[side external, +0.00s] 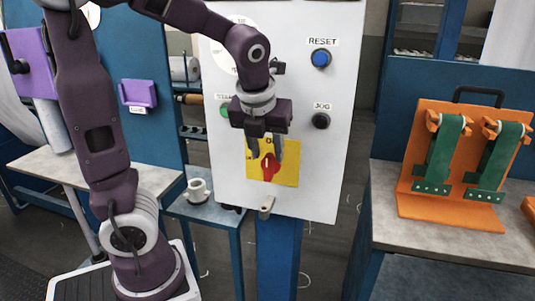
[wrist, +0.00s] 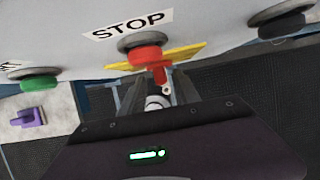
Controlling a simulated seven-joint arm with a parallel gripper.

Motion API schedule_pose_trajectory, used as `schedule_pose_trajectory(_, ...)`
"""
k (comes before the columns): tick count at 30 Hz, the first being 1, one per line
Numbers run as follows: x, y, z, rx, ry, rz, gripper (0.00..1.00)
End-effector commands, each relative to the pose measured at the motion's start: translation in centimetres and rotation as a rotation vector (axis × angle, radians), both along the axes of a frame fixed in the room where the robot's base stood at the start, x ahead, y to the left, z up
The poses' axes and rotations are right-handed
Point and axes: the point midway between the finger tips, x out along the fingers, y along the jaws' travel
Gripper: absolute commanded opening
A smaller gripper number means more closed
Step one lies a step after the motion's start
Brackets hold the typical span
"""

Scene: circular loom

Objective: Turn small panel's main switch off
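The main switch is a red rotary handle (side external: 269,167) on a yellow plate (side external: 289,173) low on the white panel. Its handle looks roughly upright. In the wrist view the red handle (wrist: 159,73) shows below the red STOP button, in front of the yellow plate (wrist: 188,54). My gripper (side external: 264,155) is in front of the plate, just above the handle, fingers pointing down. Its fingers are apart, with a gap between them; in the wrist view the handle lies near the gap between the fingertips (wrist: 157,88). I cannot tell whether a finger touches it.
The white panel (side external: 335,75) also carries a blue RESET button (side external: 320,58), a black JOG button (side external: 320,121) and a green button (side external: 225,111). The red STOP button (wrist: 147,53) is close above the switch. A grey latch (side external: 266,207) sits at the panel's lower edge.

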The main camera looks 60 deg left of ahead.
Motion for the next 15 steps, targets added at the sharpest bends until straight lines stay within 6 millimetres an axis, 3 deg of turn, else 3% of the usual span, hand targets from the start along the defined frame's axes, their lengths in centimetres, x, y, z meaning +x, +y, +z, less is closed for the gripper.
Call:
schedule_pose_trajectory(4,0.35,0.39,-1.31,0.001,0.001,0.0,0.38)
schedule_pose_trajectory(11,0.42,0.42,-1.43,0.002,-0.001,-0.001,0.38)
schedule_pose_trajectory(15,0.43,0.41,-1.41,0.001,-0.002,0.0,0.13)
